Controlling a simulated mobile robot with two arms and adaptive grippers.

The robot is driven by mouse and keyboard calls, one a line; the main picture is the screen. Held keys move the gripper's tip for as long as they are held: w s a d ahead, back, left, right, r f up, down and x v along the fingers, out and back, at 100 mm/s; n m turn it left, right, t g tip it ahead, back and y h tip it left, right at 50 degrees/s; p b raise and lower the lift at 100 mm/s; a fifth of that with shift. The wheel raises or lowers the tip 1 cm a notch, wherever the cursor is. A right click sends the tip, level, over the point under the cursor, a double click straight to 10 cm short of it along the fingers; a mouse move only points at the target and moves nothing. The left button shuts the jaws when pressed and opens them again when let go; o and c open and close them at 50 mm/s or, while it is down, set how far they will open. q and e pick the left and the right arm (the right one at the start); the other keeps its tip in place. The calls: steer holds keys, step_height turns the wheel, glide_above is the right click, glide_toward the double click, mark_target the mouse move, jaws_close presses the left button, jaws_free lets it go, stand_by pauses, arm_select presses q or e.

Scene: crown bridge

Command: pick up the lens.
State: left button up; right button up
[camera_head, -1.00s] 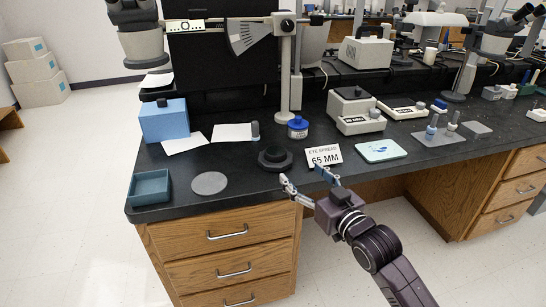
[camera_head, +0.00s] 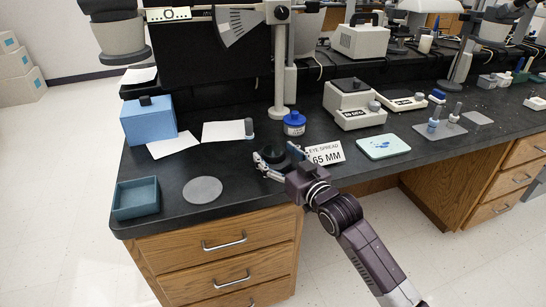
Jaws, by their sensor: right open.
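The lens seems to be the round dark disc-shaped piece (camera_head: 274,153) with a raised middle, lying on the black bench top near its front edge. My right gripper (camera_head: 276,155) is open, with one finger at the left side of the dark piece and the other at its right side. The gripper and wrist hide the front of the piece. I cannot tell whether the fingers touch it. My left gripper is out of the picture.
A white "EYE SPREAD 65 MM" card (camera_head: 326,153) stands close right of the gripper. A blue-capped jar (camera_head: 294,124) and a stand post (camera_head: 281,70) are behind. A grey disc (camera_head: 202,190) and an open teal tray (camera_head: 136,198) lie left. A pale tray (camera_head: 383,146) lies right.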

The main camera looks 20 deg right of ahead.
steer(key=shift+x, duration=0.85)
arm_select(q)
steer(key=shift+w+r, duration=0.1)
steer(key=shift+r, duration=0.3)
arm_select(e)
steer(key=shift+r, duration=0.1)
steer(key=c, duration=1.3)
steer(key=shift+c, duration=0.4)
